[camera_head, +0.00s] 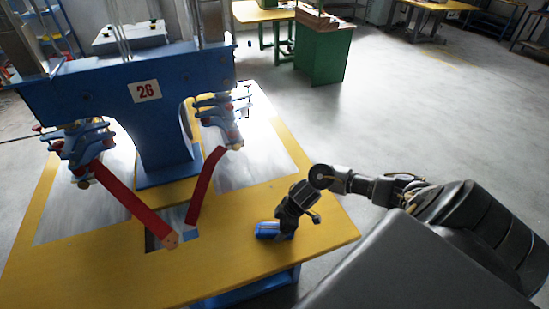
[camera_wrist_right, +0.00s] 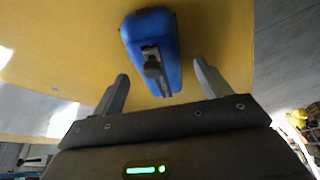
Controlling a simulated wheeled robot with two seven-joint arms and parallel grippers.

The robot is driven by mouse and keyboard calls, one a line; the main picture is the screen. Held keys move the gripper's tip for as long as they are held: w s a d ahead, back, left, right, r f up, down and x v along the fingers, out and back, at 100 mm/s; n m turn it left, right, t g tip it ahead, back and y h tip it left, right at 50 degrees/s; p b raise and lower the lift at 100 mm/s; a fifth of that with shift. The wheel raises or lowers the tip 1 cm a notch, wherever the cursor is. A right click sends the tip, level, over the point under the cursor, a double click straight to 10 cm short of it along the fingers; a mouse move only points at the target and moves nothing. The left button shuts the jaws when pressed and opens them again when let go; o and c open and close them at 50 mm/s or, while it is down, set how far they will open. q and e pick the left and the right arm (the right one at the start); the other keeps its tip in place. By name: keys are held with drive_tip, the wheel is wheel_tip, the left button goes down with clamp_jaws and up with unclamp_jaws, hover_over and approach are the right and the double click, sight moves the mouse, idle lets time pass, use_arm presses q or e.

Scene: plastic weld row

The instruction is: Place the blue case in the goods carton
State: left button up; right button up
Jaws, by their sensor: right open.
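The blue case (camera_head: 266,230) lies on the yellow table near its right front edge. In the right wrist view the blue case (camera_wrist_right: 152,42) is a rounded blue box with a dark handle or clasp facing the gripper. My right gripper (camera_head: 287,228) is over the case in the head view and partly covers it. In the wrist view the right gripper (camera_wrist_right: 162,88) is open, with one finger on each side of the case's near end and gaps between. The goods carton cannot be made out in either view. My left gripper is not in view.
A blue machine marked 26 (camera_head: 120,95) stands on the yellow table (camera_head: 255,195), with red arms reaching toward the table's front. A green cabinet (camera_head: 322,52) stands behind on the grey floor. The table between the machine and the case is mostly clear.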

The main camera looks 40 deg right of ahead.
drive_tip(key=shift+x, duration=1.25)
drive_tip(key=shift+w, duration=0.1)
drive_tip(key=c, duration=1.2)
drive_tip(key=shift+r, duration=0.15)
